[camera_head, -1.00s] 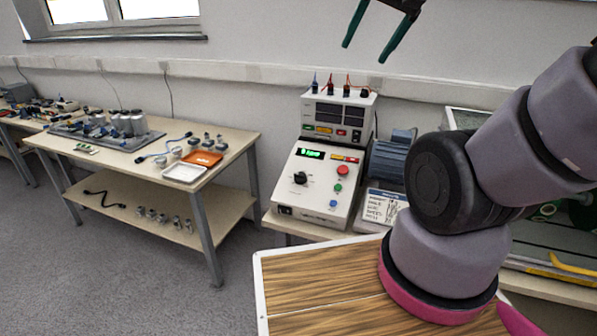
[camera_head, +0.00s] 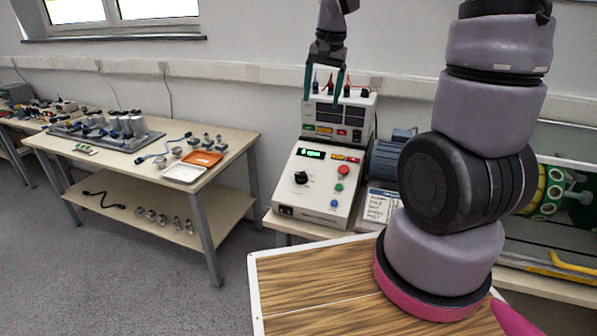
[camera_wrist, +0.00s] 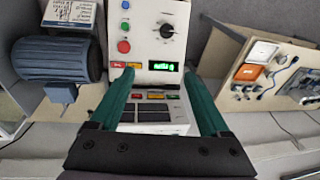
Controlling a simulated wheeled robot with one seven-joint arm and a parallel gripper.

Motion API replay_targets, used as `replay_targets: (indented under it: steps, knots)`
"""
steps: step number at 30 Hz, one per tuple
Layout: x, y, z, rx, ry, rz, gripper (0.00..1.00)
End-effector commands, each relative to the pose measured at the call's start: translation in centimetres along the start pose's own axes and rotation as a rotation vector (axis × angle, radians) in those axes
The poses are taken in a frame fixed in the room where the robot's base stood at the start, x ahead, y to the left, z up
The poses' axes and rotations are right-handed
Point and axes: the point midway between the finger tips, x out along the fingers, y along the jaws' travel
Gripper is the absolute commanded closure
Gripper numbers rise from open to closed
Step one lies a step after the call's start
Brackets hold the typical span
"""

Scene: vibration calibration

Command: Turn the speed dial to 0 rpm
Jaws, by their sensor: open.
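The speed dial (camera_head: 301,177) is a black knob on the sloped white front of the control unit (camera_head: 318,205). My gripper (camera_head: 322,98) has two green fingers, apart and empty. It hangs in front of the upper meter box, above and slightly right of the dial, not touching it. The fingers (camera_wrist: 162,82) also show in the wrist view.
A red button (camera_head: 344,170), a green one and a blue one line the panel's right side. Cable plugs stand on the upper box (camera_head: 362,106). A blue motor (camera_head: 387,158) is at the right. A table (camera_head: 226,165) with trays stands left.

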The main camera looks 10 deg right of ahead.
Motion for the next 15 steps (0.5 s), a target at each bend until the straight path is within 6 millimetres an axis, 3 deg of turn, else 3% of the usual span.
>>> replay_targets:
  steps: [3,9,15]
  knots:
    - [4.5,-1.1,-0.6,0.016,-0.049,0.048,0.2]
    - [11.0,-2.3,-0.6,0.042,-0.11,0.111,0.2]
    - [14.5,-2.7,-0.4,0.057,-0.138,0.143,0.2]
